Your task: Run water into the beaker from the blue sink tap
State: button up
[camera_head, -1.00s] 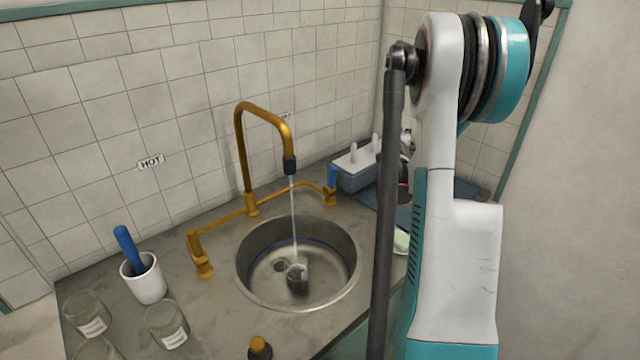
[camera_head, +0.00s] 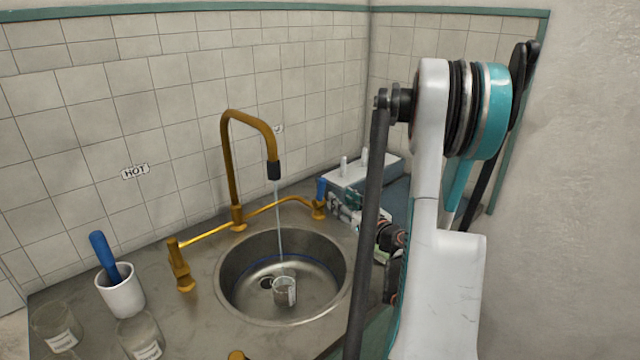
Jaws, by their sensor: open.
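The brass sink tap (camera_head: 232,170) stands behind the round steel sink (camera_head: 226,290). The blue tap handle (camera_head: 321,187) is upright at the right end of the brass pipe. My gripper (camera_head: 335,206) is open just right of and below this handle, apparently empty; whether it touches the handle I cannot tell. My arm hides part of the wrist.
A HOT sign (camera_head: 135,172) is on the tiled wall at left. A white cup (camera_head: 122,297) with a blue-handled tool and labelled glass beakers (camera_head: 140,338) stand on the left counter. A grey-blue box (camera_head: 365,172) with white-topped pegs is close behind my gripper.

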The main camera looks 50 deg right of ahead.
aim_at(324, 186)
jog(key=p+x, duration=0.3)
jog(key=x, duration=0.7)
jog(key=shift+x, duration=0.9)
jog(key=shift+s+d, duration=0.1)
grip_shut()
